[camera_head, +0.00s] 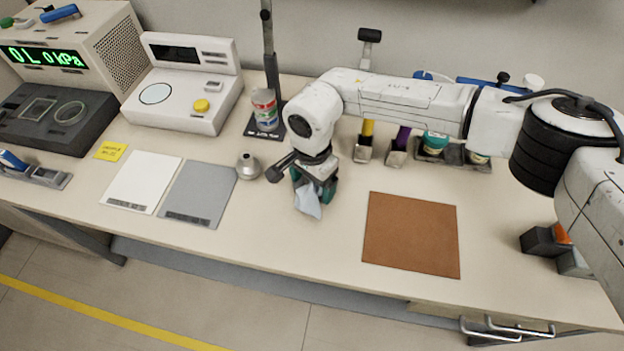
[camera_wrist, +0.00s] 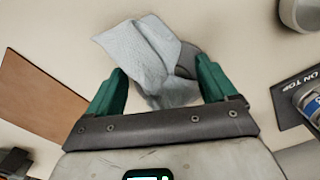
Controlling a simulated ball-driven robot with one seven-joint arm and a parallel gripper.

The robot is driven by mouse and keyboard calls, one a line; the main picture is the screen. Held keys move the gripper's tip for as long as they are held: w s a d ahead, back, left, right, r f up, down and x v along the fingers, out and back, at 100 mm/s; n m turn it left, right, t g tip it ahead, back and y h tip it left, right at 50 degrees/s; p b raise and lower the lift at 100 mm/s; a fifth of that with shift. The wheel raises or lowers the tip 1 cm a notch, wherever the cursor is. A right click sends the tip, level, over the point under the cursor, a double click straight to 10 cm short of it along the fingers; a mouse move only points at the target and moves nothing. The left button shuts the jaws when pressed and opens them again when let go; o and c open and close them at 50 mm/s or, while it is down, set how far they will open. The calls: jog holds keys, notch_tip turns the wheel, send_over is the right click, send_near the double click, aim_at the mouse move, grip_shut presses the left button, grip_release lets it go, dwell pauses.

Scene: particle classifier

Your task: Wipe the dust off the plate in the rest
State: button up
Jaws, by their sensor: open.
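My gripper (camera_head: 312,187) is low over the middle of the bench. Its green fingers stand wide apart in the wrist view (camera_wrist: 161,85). A crumpled pale blue-grey cloth (camera_head: 308,203) is at the fingertips. In the wrist view the cloth (camera_wrist: 143,52) lies across the gap between the fingers, and the fingers are not closed on it. A grey rounded thing shows partly behind the cloth in the wrist view. I cannot make out for sure which thing is the plate or its rest, and no dust can be told.
A brown mat (camera_head: 411,235) lies to the right of my gripper. White (camera_head: 142,180) and grey (camera_head: 198,193) sheets and a small metal weight-like piece (camera_head: 248,166) lie to the left. A stand (camera_head: 270,75) with a can, and instruments, stand behind. The bench's front middle is clear.

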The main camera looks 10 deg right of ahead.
jog(key=shift+c, duration=1.1)
jog(key=c, duration=0.4)
